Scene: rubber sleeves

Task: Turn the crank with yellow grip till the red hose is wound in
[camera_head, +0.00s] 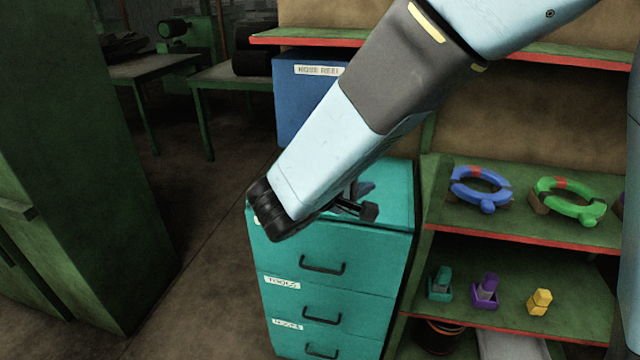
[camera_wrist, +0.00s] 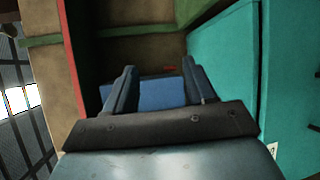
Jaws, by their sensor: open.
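The blue box labelled "HOSE REEL" (camera_head: 300,112) stands behind the teal drawer cabinet in the head view, partly covered by my arm. My gripper (camera_head: 366,198) is over the cabinet top, partly hidden by my own wrist. In the wrist view my gripper (camera_wrist: 160,70) has its two dark fingers apart. A blue surface (camera_wrist: 162,96) shows beyond and between them; I cannot tell whether it is the reel box. No crank, yellow grip or red hose can be made out for certain in either view.
The teal cabinet (camera_head: 340,285) with labelled drawers is below my gripper. Green shelves (camera_head: 510,235) to the right carry blue and green ring-shaped parts (camera_head: 478,188) and small coloured blocks (camera_head: 540,302). A dark green cabinet (camera_head: 80,170) stands left, with open floor (camera_head: 205,240) between.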

